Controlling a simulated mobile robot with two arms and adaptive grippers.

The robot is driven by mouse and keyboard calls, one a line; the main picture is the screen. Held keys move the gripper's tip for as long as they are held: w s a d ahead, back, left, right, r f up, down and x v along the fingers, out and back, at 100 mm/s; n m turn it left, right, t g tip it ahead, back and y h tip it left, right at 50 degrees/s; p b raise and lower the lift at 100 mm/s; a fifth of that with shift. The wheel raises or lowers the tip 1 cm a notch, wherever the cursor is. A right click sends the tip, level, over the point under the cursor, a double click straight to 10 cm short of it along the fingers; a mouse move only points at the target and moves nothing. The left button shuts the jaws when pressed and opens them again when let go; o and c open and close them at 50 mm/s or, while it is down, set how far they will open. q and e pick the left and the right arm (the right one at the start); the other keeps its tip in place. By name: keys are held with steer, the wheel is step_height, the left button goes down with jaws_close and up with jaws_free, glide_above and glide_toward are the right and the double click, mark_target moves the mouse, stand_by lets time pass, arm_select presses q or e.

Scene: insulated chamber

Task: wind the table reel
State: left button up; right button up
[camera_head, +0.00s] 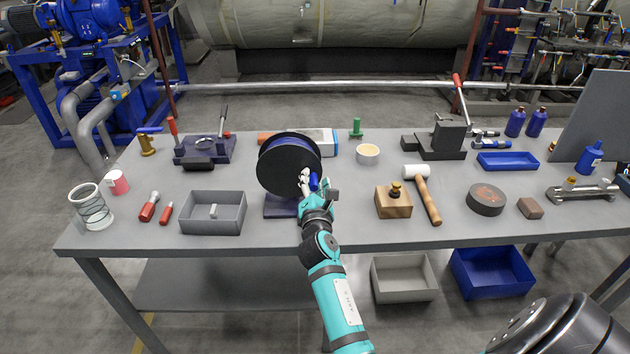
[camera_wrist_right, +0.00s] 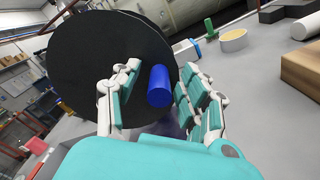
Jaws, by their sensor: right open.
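The table reel (camera_head: 287,163) is a large black disc with blue winding behind its rim, standing on a dark base (camera_head: 281,206) near the middle of the table. A blue crank handle (camera_head: 313,182) sticks out from the disc's lower right. My right gripper (camera_head: 308,186) is at the handle in the head view. In the right wrist view the disc (camera_wrist_right: 90,60) fills the upper left, and the blue handle (camera_wrist_right: 159,86) stands between the spread fingers of my right gripper (camera_wrist_right: 152,98). The fingers are open, with gaps beside the handle. My left gripper is not in view.
A grey bin (camera_head: 213,213) stands left of the reel. A wooden block (camera_head: 393,202) and a mallet (camera_head: 427,196) lie to the right. A cream bowl (camera_head: 368,154) and a green peg (camera_head: 356,128) sit behind. The grey table (camera_head: 345,225) has free room near its front edge.

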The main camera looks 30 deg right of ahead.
steer(key=shift+c, duration=0.3)
steer(key=shift+c, duration=1.1)
jaws_close()
steer(key=shift+d, duration=0.1)
